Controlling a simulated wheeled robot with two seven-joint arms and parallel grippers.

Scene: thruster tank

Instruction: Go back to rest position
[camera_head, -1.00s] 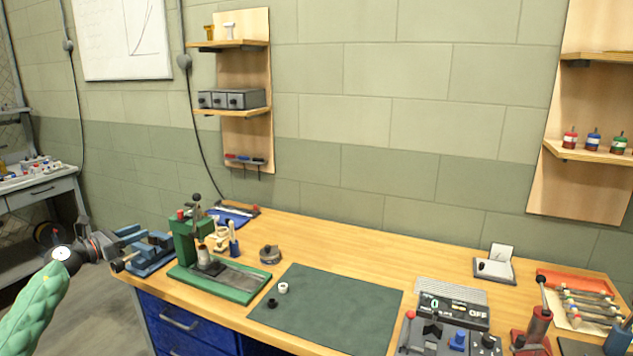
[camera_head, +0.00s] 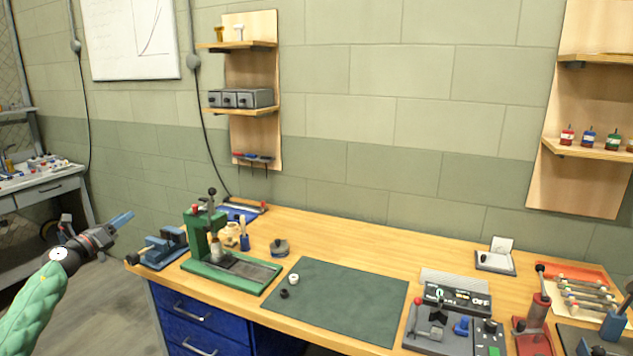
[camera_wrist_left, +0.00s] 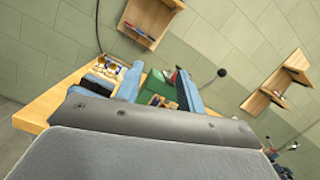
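My left gripper (camera_head: 121,220) is at the left in the head view, past the left end of the workbench (camera_head: 345,235) and apart from the blue vise (camera_head: 165,248). Its two blue fingers stand apart with nothing between them in the left wrist view (camera_wrist_left: 160,88). My green-sleeved left arm comes in from the lower left. My right gripper is not in view.
A green press (camera_head: 205,250) stands right of the vise. A dark green mat (camera_head: 335,305) holds a white ring (camera_head: 293,278) and a small black part (camera_head: 284,294). A grey control box (camera_head: 455,300) sits farther right. Floor shows below my left gripper.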

